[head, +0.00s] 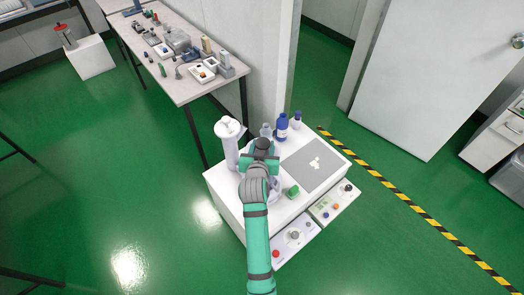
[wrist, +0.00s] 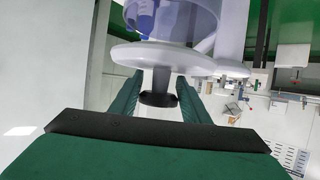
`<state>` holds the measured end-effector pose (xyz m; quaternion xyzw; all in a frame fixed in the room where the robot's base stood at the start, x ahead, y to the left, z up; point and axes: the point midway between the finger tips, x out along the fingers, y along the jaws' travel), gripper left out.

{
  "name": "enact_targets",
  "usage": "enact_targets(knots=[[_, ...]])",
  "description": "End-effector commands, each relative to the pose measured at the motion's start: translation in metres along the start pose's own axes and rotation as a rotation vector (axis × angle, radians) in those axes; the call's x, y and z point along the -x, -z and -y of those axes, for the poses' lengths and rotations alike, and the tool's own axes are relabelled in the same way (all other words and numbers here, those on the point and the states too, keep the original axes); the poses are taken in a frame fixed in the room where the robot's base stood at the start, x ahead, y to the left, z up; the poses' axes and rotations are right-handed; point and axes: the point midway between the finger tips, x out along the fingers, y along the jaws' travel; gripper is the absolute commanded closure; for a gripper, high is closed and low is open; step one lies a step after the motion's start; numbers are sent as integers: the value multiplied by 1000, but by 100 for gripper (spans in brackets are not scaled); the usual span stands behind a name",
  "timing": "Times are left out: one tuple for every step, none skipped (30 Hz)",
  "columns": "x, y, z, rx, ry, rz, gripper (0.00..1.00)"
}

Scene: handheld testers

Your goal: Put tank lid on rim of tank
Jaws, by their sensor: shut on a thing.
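My gripper (head: 261,152) is above the left part of the white bench in the head view. In the wrist view my gripper (wrist: 158,98) has its green fingers on either side of a dark knob (wrist: 158,77). The knob belongs to a round white lid (wrist: 135,55), and the gripper is shut on it. The clear tank (wrist: 205,18) shows just beyond the lid, with something blue seen through it. I cannot tell whether lid and rim touch. In the head view the tank (head: 275,188) is mostly hidden by my arm and the lid is not clear.
A white post with a round top (head: 230,145) stands close left of my gripper. Blue-and-white bottles (head: 282,126) stand behind it. A grey mat (head: 314,165) with small pale pieces and a green object (head: 292,192) lie to the right. Control panels (head: 296,240) line the front.

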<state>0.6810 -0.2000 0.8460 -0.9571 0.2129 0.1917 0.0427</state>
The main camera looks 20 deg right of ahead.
Motion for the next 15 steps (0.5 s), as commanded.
enact_targets(knots=[[-2,-1,2,1,1,0,94],[-3,-2,2,1,1,-1,94],[-6,-3,3,2,1,-1,94],[-8,-5,4,2,1,0,94],[-10,-9,4,2,0,2,94],[-11,-15,3,2,0,2,94],[-13,-19,3,1,0,2,94],[-15,-23,2,1,-1,2,94],[-17,-27,2,1,-1,1,94],[-18,-30,3,1,0,1,94],[-18,-31,3,1,0,0,94],[-19,-32,4,1,1,-1,94],[-19,-32,4,1,1,-2,94],[-19,-32,4,1,1,-2,94],[-19,-32,4,1,1,-2,94]])
